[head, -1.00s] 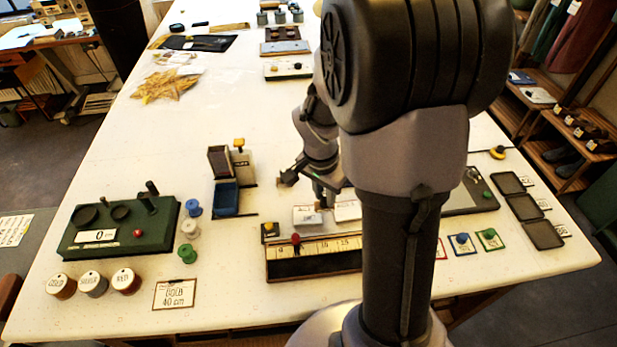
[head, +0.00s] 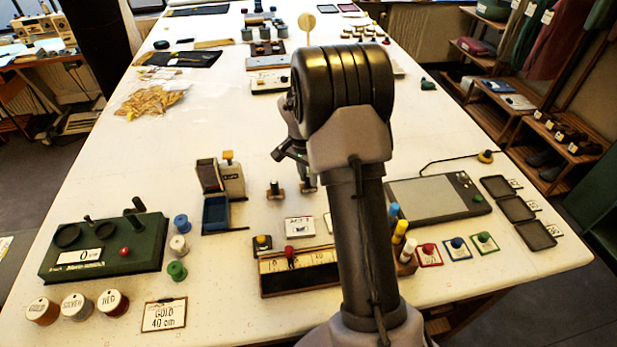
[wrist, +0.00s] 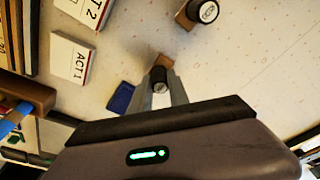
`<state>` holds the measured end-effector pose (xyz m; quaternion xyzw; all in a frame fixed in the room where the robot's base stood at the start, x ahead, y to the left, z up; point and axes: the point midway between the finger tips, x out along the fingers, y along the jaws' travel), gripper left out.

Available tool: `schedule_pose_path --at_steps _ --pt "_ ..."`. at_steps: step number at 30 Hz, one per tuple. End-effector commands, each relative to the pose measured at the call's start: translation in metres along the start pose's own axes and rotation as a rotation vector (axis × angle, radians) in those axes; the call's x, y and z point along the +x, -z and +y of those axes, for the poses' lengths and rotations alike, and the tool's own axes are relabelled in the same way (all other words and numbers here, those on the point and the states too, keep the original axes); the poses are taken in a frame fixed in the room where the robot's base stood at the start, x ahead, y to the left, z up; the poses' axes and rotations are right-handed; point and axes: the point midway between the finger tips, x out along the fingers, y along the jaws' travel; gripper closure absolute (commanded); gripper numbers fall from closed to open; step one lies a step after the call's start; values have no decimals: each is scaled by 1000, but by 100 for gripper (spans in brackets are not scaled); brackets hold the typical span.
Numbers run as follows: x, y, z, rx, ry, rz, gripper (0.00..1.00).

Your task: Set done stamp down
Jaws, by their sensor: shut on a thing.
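The done stamp, with a black handle and a wooden base (wrist: 160,62), is between the fingers of my gripper (wrist: 162,88) in the wrist view. My gripper is shut on its handle. In the head view the same stamp's base (head: 309,188) shows under my gripper (head: 304,175), low over the white table; I cannot tell whether it touches. Its printed label is too small to read. A second similar stamp (head: 275,190) stands just to the left, apart from it, and it also shows at the top of the wrist view (wrist: 203,12).
Card stacks ACT 1 (wrist: 72,62) and ACT 2 (wrist: 85,10) lie nearby. A dark blue piece (wrist: 121,97) lies left of my fingers in the wrist view. An open blue pad (head: 216,212) stands left in the head view. Bare table lies behind the stamps.

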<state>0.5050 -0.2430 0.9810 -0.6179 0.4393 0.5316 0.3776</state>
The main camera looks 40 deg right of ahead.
Motion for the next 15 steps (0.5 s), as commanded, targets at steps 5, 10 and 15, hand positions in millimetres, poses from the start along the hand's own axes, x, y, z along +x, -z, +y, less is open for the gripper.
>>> schedule_pose_path --at_steps 5,10,15 --pt "2 0 0 0 0 0 100" --pt "2 0 0 0 0 0 57" --pt "2 0 0 0 0 0 57"
